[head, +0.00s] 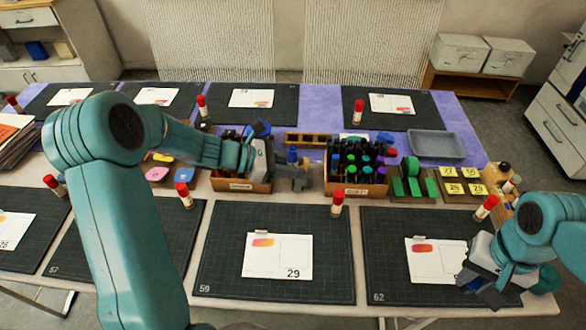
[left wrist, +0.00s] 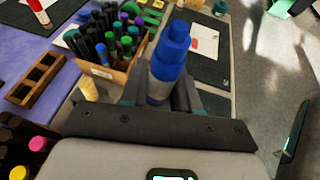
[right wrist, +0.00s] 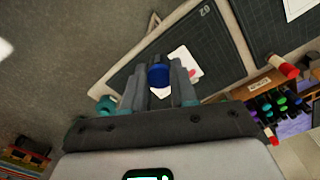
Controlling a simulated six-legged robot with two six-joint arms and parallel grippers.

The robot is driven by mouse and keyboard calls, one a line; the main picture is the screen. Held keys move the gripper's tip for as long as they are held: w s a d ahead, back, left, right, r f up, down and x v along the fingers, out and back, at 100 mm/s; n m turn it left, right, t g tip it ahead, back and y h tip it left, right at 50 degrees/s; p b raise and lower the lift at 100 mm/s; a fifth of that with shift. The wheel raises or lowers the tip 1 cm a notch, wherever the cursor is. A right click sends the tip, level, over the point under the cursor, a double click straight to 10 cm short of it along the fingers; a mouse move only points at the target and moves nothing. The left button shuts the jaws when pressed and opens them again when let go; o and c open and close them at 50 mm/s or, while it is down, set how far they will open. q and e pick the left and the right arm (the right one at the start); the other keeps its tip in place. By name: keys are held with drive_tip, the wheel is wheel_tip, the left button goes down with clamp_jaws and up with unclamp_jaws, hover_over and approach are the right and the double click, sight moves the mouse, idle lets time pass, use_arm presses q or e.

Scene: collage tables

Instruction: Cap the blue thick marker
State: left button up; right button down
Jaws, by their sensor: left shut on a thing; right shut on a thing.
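My left gripper (head: 296,172) is shut on the blue thick marker (left wrist: 165,75), between the two crates of markers. In the left wrist view the marker has a grey body and a stepped blue upper part that sticks out past the fingers. It also shows as a small blue piece in the head view (head: 292,156). My right gripper (right wrist: 160,90) is shut on a short dark blue round piece (right wrist: 158,76), which looks like the cap.
A crate of upright markers (head: 357,190) stands right of my left gripper, and another crate (head: 240,185) lies partly behind its arm. A grey tray (head: 436,144) and green blocks (head: 414,187) are further right. Glue sticks (head: 337,203) and cards (head: 278,257) are on dark mats.

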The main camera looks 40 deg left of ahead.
use_arm(q)
drive_tip(key=o, duration=0.3)
clamp_jaws()
use_arm(e)
drive_tip(key=shift+d, duration=0.1)
